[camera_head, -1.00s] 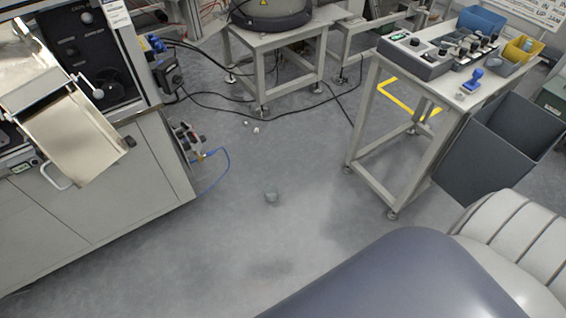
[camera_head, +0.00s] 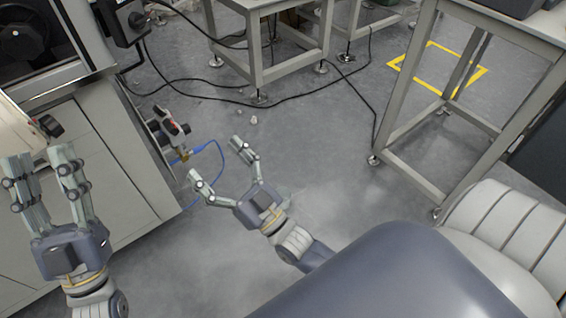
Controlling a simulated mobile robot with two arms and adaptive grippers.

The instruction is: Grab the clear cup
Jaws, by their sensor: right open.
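The clear cup (camera_head: 285,190) is hard to make out. A faint translucent shape on the grey floor, just right of my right gripper's finger base, seems to be it, partly hidden by the gripper. My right gripper (camera_head: 216,159) is open and empty, with its fingers spread toward the upper left over the floor. The faint shape is beside its palm, not between its fingertips. My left gripper (camera_head: 42,157) is open and empty at the far left, its fingers pointing up in front of the machine cabinet.
The machine cabinet (camera_head: 115,165) fills the left side, with a blue hose (camera_head: 220,160) beside it. A metal stand (camera_head: 260,50) and black cables are at the back. A table frame (camera_head: 400,90) stands at the right. Small white bits (camera_head: 253,119) lie on open floor.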

